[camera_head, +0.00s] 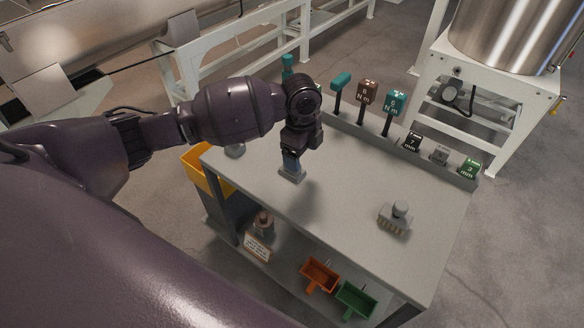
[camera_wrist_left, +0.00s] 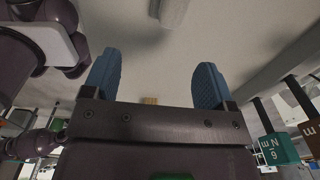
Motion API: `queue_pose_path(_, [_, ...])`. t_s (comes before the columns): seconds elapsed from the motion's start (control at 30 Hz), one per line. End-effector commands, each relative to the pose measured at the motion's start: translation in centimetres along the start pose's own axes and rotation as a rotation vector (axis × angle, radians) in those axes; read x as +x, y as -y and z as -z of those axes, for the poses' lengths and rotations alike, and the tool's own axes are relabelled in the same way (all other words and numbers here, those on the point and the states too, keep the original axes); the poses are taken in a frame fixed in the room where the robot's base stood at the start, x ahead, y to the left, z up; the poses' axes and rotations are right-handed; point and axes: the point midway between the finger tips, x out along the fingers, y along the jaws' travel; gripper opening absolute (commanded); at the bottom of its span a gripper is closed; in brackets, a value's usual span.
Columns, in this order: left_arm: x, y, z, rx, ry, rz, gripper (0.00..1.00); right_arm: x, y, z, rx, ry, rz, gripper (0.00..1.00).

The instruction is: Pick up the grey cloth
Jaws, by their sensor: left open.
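In the left wrist view a pale grey, elongated piece (camera_wrist_left: 172,10) shows at the top edge, partly cut off. It lies beyond my fingertips and roughly between them sideways. My left gripper, also in the wrist view (camera_wrist_left: 159,62), is open, with its blue fingers apart and nothing between them. It points down at the table; I cannot tell whether it touches the piece. My right gripper is not in view.
A grey fitting with brassy studs (camera_head: 396,217) stands on the table's right. A grey domed thing (camera_head: 235,150) is at the left corner. Labelled tools and blocks (camera_head: 395,104) line the back edge. An orange bin (camera_head: 319,275) and green bin (camera_head: 356,300) are below. The table's middle is clear.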

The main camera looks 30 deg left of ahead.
Motion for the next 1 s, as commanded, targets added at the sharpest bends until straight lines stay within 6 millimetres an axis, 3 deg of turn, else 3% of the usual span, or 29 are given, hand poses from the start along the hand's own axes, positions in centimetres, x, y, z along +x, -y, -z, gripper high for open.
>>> queue_pose_path(0.1, [-1.6, 1.3, -1.3, 0.030, 0.025, -0.013, 0.79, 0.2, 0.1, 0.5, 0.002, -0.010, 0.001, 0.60])
queue_pose_path(0.27, [-2.0, 1.8, -1.8, 0.047, 0.032, -0.023, 0.79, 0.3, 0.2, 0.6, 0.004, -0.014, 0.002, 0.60])
queue_pose_path(0.63, [2.6, 1.6, -2.0, 0.045, 0.032, -0.025, 0.79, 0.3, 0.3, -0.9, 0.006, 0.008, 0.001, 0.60])
queue_pose_path(1.0, [5.3, 1.1, -2.4, 0.046, 0.032, -0.024, 0.79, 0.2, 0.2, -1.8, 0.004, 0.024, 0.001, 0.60])
